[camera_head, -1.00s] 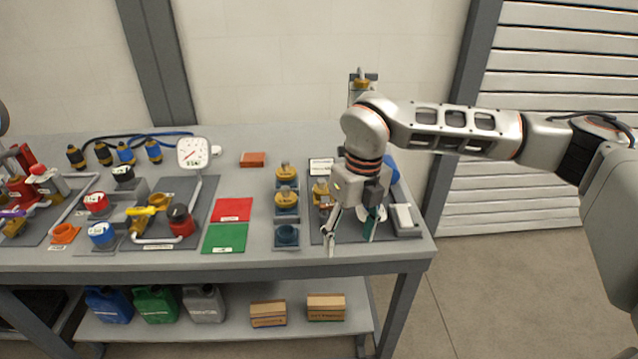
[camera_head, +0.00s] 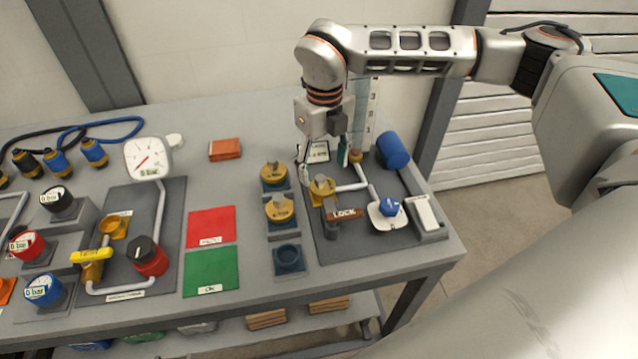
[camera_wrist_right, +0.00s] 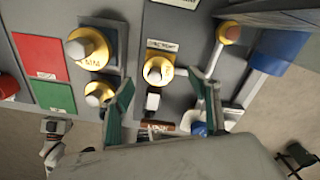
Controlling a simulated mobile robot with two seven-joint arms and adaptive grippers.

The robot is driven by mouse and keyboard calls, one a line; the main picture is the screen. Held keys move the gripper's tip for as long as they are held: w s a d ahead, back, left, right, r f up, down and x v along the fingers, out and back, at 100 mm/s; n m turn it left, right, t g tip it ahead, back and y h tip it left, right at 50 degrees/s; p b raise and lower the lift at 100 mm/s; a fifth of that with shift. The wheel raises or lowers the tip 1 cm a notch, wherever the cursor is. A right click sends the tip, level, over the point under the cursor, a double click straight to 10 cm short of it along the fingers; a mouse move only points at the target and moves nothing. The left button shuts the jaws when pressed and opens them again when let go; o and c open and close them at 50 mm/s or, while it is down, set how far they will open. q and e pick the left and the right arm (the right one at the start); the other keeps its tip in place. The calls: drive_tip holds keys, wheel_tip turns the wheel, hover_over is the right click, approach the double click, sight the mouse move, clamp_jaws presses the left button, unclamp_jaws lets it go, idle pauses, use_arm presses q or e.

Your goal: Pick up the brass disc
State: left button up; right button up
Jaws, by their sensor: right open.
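Three round brass pieces show in the head view; I cannot tell which one is the brass disc. One brass piece (camera_head: 274,172) sits in the rear dark holder, and a second brass piece (camera_head: 279,208) sits in the holder in front of it. A third brass piece (camera_head: 322,188) is on the grey skid plate; in the right wrist view this brass piece (camera_wrist_right: 158,70) lies between my fingertips. My right gripper (camera_head: 322,162) is open and empty, apparently above the skid. Its two greenish fingers (camera_wrist_right: 160,88) stand wide apart. My left gripper is out of view.
An empty dark holder (camera_head: 289,259) stands at the front. Beside the third brass piece are a LOCK tag (camera_head: 346,213), a blue knob (camera_head: 389,208) and a blue cylinder (camera_head: 393,150). Flat red (camera_head: 212,226) and green (camera_head: 211,271) mats lie to the left.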

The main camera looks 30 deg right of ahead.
sight(323, 177)
drive_tip(key=shift+s+f, duration=0.15)
drive_tip(key=shift+f, duration=0.3)
wheel_tip(323, 177, down, 4)
drive_tip(key=shift+a+f+p, duration=0.15)
drive_tip(key=shift+p, duration=0.25)
drive_tip(key=shift+f, duration=0.35)
drive_tip(key=shift+c, duration=0.4)
drive_tip(key=c, duration=1.2)
drive_tip(key=shift+r, duration=0.1)
drive_tip(key=shift+c, duration=0.2)
drive_tip(key=shift+r, duration=0.4)
wheel_tip(323, 177, up, 19)
drive_tip(key=shift+b, duration=0.4)
drive_tip(key=shift+a, duration=0.1)
